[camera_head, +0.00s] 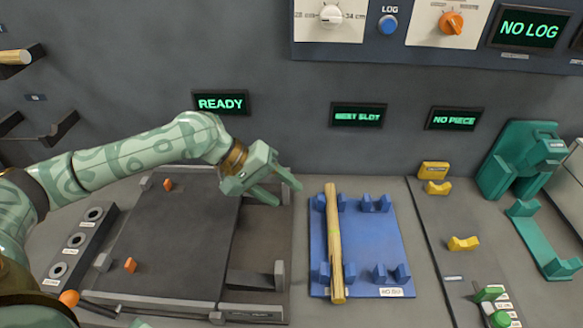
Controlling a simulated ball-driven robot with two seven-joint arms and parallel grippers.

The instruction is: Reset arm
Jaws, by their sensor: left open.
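My left arm (130,158), pale green with darker markings, reaches in from the left. Its gripper (287,193) is open and empty, above the right side of the dark flat bed (180,240). A wooden rod (334,240) lies lengthwise in the left pair of cradles on the blue plate (362,250). The rod is to the right of the gripper and apart from it. The right pair of blue cradles (376,204) is empty. My right gripper is not in view.
Displays read "READY" (221,103), "NO PIECE" (454,119) and "NO LOG" (529,28). Yellow cradles (463,243) stand empty to the right of the blue plate. A green fixture (520,160) stands at far right. A black holed block (77,240) is at left. Wall racks (45,130) are at far left.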

